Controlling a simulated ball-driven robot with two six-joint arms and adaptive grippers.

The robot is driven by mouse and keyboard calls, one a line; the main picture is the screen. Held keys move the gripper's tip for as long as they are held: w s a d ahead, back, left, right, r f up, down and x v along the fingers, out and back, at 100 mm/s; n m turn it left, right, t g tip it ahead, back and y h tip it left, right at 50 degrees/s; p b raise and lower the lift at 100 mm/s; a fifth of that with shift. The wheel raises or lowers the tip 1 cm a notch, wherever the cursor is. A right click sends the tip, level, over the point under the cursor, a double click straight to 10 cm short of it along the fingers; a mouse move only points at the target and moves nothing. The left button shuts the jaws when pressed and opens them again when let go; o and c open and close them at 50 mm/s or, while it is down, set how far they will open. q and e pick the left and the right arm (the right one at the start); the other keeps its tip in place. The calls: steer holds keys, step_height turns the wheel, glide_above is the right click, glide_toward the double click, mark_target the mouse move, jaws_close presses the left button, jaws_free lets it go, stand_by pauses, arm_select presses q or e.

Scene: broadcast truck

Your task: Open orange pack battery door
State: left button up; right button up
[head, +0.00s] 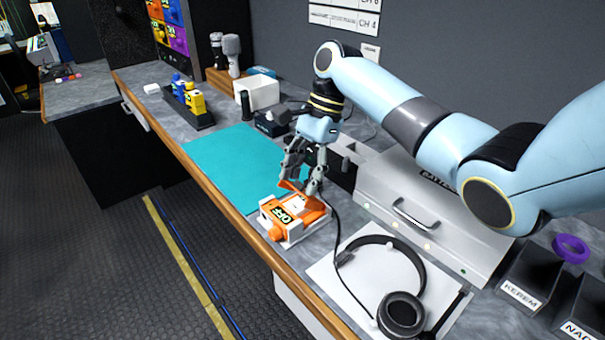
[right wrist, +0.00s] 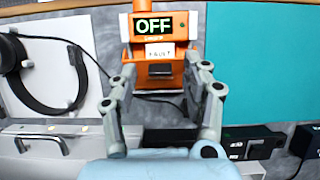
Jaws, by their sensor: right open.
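The orange pack (head: 283,213) sits in a white cradle on the counter, at the edge of the teal mat. Its screen reads OFF, and it carries a white FAULT label, clear in the right wrist view on the pack (right wrist: 160,50). An orange flap (head: 294,188) stands tilted up at the pack's end toward the wall; it looks like the battery door, raised. My right gripper (head: 300,181) is open just above that end, its fingers on either side of the pack in the right wrist view (right wrist: 160,72). Contact with the flap cannot be told. My left gripper is out of view.
The teal mat (head: 232,160) is mostly clear. A headset (head: 400,310) lies on a white sheet to the right, its cable passing near the pack. A silver case (head: 430,215) stands behind. Yellow and blue packs (head: 194,101) stand in a dark rack farther left.

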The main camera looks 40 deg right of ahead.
steer(key=shift+c, duration=1.4)
steer(key=c, duration=0.4)
jaws_close()
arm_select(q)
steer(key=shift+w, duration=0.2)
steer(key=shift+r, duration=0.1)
